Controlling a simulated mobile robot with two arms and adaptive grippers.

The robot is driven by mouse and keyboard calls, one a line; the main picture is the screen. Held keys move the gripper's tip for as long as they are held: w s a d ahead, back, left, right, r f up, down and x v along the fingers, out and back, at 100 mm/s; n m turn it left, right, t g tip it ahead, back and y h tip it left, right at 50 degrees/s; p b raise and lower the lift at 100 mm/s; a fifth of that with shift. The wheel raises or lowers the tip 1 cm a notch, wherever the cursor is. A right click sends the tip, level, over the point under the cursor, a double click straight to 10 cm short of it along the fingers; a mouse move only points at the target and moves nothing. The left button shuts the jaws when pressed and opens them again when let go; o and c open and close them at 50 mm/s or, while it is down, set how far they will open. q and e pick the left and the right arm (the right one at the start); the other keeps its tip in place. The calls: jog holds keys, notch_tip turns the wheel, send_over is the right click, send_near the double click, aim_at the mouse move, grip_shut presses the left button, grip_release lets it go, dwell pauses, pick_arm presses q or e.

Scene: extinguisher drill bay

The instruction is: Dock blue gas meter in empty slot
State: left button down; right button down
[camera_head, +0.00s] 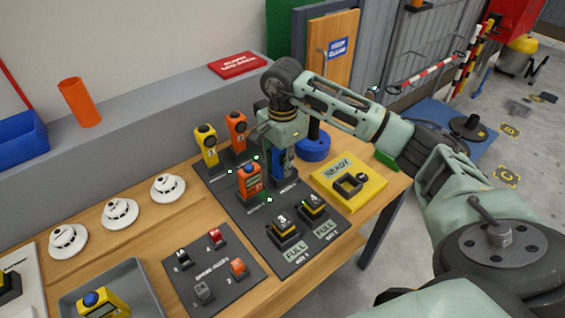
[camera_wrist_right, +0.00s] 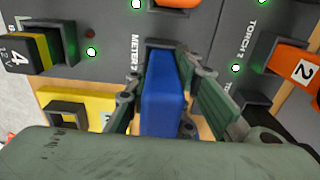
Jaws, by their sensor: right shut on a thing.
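The blue gas meter (camera_head: 278,165) is upright between the fingers of my right gripper (camera_head: 285,160), over the METER 2 place on the dark dock board (camera_head: 262,222). The right wrist view shows the blue meter (camera_wrist_right: 165,98) with green finger pads on both sides, my right gripper (camera_wrist_right: 168,100) shut on it. Its far end meets a dark slot rim (camera_wrist_right: 160,43) beside the METER 2 label; I cannot tell how deep it sits. An orange meter (camera_head: 249,183) stands in the neighbouring slot. My left gripper is out of view.
Yellow (camera_head: 206,148) and orange (camera_head: 237,128) torches stand behind. Batteries (camera_head: 283,231) sit in front. A yellow READY stand (camera_head: 370,190) is to the right, a blue round object (camera_head: 314,150) behind. A grey tray (camera_head: 130,275) holds a yellow meter (camera_head: 103,305).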

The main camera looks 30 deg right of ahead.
jog(key=shift+s+f, duration=0.1)
jog(key=shift+f, duration=0.1)
jog(key=c, duration=1.5)
grip_release()
jog(key=shift+s, duration=0.1)
jog(key=shift+o, duration=0.2)
jog(key=shift+o, duration=0.4)
jog(key=shift+f, duration=0.1)
jog(key=o, duration=0.3)
jog(key=shift+r+p, duration=2.05)
jog(key=shift+r, duration=1.6)
